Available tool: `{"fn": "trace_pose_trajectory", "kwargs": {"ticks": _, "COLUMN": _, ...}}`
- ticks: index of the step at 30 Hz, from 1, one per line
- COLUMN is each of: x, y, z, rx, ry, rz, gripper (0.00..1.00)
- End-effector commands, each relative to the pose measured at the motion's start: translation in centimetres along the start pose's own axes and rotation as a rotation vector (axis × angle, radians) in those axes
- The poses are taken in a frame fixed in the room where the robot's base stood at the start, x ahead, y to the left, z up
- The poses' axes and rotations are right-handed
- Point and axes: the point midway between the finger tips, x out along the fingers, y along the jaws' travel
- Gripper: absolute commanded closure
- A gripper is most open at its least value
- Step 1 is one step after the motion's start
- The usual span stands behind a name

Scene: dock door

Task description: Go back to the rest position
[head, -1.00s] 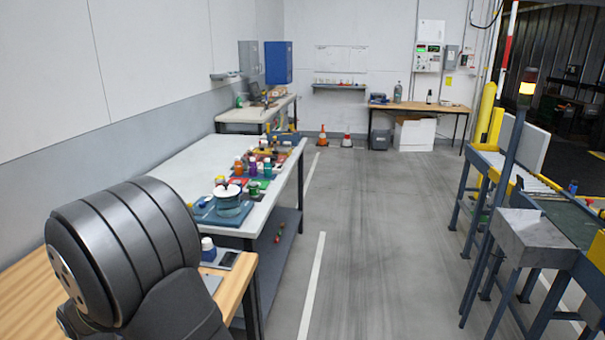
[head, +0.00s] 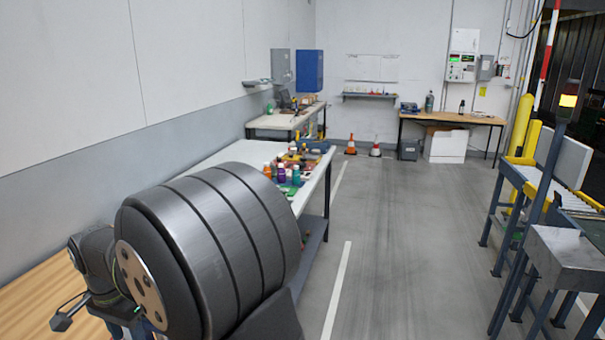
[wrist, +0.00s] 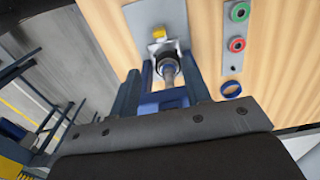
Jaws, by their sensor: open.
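My gripper (wrist: 164,70) shows in the wrist view with its two blue fingers apart. It points at a light wooden bench top (wrist: 110,22). A small dark and silver round fitting (wrist: 167,70) shows between the fingers in the picture; I see no finger closed on it. In the head view my dark arm link fills the lower left and covers part of the benches. My fingers cannot be made out clearly there.
On the wooden top are a grey plate (wrist: 158,12), a blue ring (wrist: 230,88), and a strip with a green ring (wrist: 239,11) and a red ring (wrist: 237,44). A white table (head: 225,152) holds several bottles. The floor aisle (head: 400,250) is clear; a conveyor stand (head: 565,248) is at right.

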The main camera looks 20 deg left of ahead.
Motion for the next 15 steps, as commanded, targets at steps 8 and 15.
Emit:
{"fn": "trace_pose_trajectory", "kwargs": {"ticks": 8, "x": -2.1, "y": 0.1, "z": 0.0, "rx": 0.000, "ry": -0.003, "rz": 0.007, "gripper": 0.56}}
{"fn": "trace_pose_trajectory", "kwargs": {"ticks": 15, "x": 2.8, "y": 0.1, "z": 0.1, "rx": 0.000, "ry": -0.003, "rz": 0.006, "gripper": 0.56}}
